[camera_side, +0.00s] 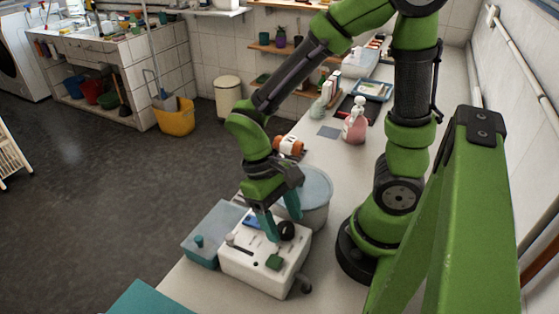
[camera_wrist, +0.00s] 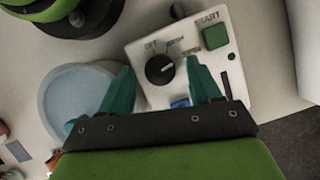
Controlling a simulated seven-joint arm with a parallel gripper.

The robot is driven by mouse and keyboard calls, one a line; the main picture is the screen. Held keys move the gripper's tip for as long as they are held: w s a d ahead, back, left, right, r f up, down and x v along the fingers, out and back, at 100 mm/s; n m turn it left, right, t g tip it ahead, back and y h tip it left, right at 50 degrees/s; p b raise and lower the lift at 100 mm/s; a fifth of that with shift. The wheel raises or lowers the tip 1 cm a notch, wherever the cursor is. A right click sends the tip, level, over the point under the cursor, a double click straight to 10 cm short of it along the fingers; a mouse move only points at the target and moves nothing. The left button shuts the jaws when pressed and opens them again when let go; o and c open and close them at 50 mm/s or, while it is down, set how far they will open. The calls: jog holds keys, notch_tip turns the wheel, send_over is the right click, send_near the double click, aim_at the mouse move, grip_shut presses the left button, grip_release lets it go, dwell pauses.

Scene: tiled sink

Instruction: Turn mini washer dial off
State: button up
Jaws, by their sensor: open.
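The mini washer (camera_side: 262,268) is a white box on the counter in the side view; its panel (camera_wrist: 228,75) fills the middle of the wrist view. The round black dial (camera_wrist: 160,69) has OFF at its upper left and two more labels further right. A pale mark on its face points right, toward the rightmost label rather than OFF. In the side view the dial (camera_side: 286,231) is partly behind a finger. My gripper (camera_wrist: 158,66) is open, its teal fingers on either side of the dial; I cannot tell whether they touch it. A green START button (camera_wrist: 215,36) lies right of the dial.
A pale round tub (camera_side: 318,197) stands close behind the washer. A blue-grey box with a knob (camera_side: 205,242) adjoins its left side. A pink bottle (camera_side: 355,122) and an orange-and-white object (camera_side: 289,145) stand further back. Some counter (camera_side: 322,155) is clear.

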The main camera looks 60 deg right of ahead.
jog(key=shift+s+f, duration=0.15)
jog(key=shift+f, duration=0.2)
jog(key=shift+c, duration=0.4)
jog(key=c, duration=0.9)
jog(key=shift+c, duration=0.2)
